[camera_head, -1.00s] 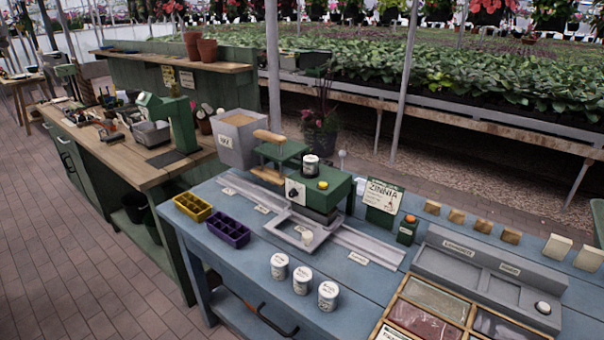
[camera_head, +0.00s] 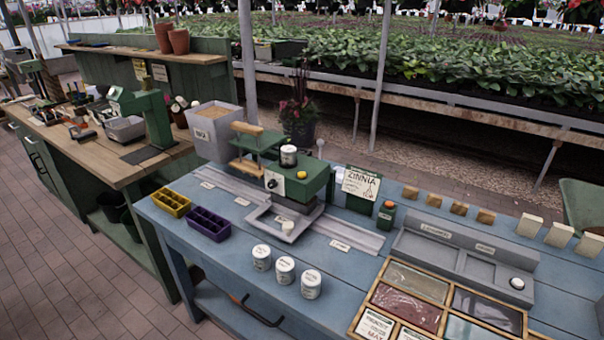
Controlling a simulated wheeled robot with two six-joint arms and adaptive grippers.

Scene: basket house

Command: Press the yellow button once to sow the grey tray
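The yellow button (camera_head: 302,175) sits on top of the green sowing machine (camera_head: 290,188) on the blue table. I cannot tell whether the tray holds seeds. Neither of my grippers is in view.
A yellow tray (camera_head: 171,203) and a purple tray (camera_head: 208,223) lie on the table's left. Three white tins (camera_head: 285,269) stand in front. A ZINNIA sign (camera_head: 358,188), a small green box with an orange top (camera_head: 387,213) and seed compartments (camera_head: 407,311) are to the right.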

